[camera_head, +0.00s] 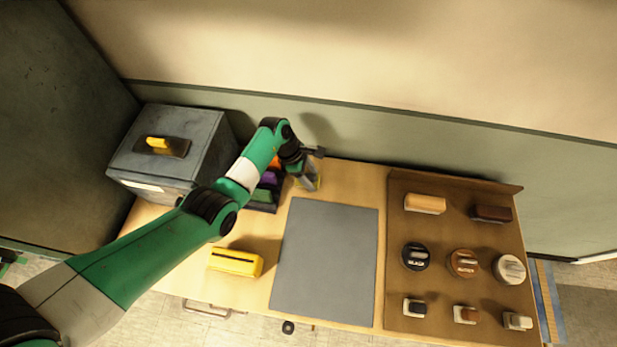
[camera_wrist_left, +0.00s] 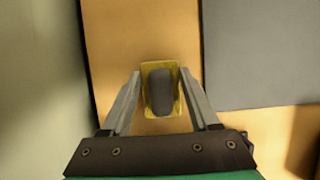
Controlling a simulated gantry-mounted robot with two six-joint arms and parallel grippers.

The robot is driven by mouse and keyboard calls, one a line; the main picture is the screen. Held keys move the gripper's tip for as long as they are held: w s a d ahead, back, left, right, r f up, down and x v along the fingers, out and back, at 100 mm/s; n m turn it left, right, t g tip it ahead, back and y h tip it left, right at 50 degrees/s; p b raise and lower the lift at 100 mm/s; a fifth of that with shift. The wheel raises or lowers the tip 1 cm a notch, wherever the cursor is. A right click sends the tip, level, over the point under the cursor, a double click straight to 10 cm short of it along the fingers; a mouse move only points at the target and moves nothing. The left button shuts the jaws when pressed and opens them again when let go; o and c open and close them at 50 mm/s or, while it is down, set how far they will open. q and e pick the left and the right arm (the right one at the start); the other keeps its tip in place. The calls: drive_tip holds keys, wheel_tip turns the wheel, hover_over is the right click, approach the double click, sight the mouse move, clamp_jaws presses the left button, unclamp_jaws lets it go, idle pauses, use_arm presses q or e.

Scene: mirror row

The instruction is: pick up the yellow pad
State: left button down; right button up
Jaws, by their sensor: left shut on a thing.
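The yellow pad (camera_wrist_left: 149,99) with a dark grey rounded grip on top is between the fingers of my left gripper (camera_wrist_left: 160,103) in the left wrist view. The fingers are shut on it, one on each side. In the head view my left gripper (camera_head: 309,177) points down at the back of the table, left of centre. A yellow edge of the pad shows at its tips, and the rest is hidden by the fingers. I cannot tell whether the pad touches the table. My right gripper is in neither view.
A grey mat (camera_head: 328,260) lies right of the gripper. A brown tray (camera_head: 440,235) holds several blocks and round pieces. A yellow box (camera_head: 236,263) sits front left. A grey box (camera_head: 165,178) and a rack of coloured pads (camera_head: 265,195) stand left. The wall is close behind.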

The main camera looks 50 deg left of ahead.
sight(316, 179)
use_arm(q)
drive_tip(key=r, duration=0.1)
drive_tip(key=r+p, duration=0.1)
drive_tip(key=r, duration=0.2)
drive_tip(key=shift+s+d+r+p, duration=0.2)
drive_tip(key=shift+d+p, duration=0.1)
drive_tip(key=s+d+r+p, duration=0.7)
drive_tip(key=s+d+r, duration=0.2)
drive_tip(key=r, duration=0.2)
drive_tip(key=shift+s+d+r, duration=0.2)
drive_tip(key=shift+s+r, duration=0.05)
drive_tip(key=shift+r, duration=0.15)
idle(0.9)
